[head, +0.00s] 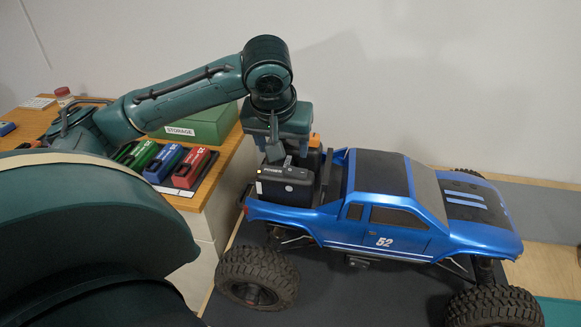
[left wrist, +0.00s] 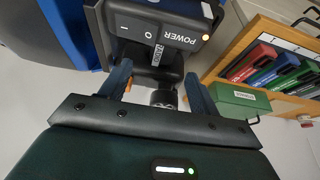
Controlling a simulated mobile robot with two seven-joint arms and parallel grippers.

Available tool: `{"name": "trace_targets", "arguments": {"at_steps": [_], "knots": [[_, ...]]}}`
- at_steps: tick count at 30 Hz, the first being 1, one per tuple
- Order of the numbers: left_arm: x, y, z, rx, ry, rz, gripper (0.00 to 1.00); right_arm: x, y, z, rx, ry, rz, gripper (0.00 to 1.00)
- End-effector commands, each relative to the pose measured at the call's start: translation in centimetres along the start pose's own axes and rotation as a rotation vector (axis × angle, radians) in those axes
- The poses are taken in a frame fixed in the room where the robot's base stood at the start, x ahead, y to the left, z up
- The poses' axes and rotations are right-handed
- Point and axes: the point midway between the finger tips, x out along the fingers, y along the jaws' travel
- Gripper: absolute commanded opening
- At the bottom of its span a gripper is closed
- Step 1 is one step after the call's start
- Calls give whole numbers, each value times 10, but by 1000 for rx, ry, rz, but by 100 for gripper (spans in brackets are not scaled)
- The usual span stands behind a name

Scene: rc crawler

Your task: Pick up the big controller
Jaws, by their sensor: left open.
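A black box marked POWER, which looks like the big controller (head: 285,187), sits in the rear bed of the blue truck (head: 385,215). It has a small lit orange lamp, and in the left wrist view its POWER face (left wrist: 150,32) also carries switch marks and a small white label. My left gripper (head: 280,150) is right above and behind the box, pointing down. In the left wrist view the two fingers of the left gripper (left wrist: 158,88) are apart, with dark parts of the box beyond them. Whether they touch it I cannot tell. My right gripper is not in view.
A wooden bench at the left holds green, blue and red packs (head: 165,163) in a tray and a green STORAGE box (head: 203,125). The truck's big wheels (head: 258,278) rest on a dark surface.

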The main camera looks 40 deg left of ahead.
Motion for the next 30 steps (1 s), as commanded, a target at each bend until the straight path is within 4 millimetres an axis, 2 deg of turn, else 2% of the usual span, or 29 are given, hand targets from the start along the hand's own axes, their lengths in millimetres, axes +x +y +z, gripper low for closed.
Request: {"name": "trace_targets", "arguments": {"at_steps": [12,21,30], "knots": [[50,-4,3,0,-2,-1,62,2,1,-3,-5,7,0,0],[53,-3,3,0,0,0,61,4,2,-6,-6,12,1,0],[53,-3,3,1,0,0,36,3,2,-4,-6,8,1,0]]}}
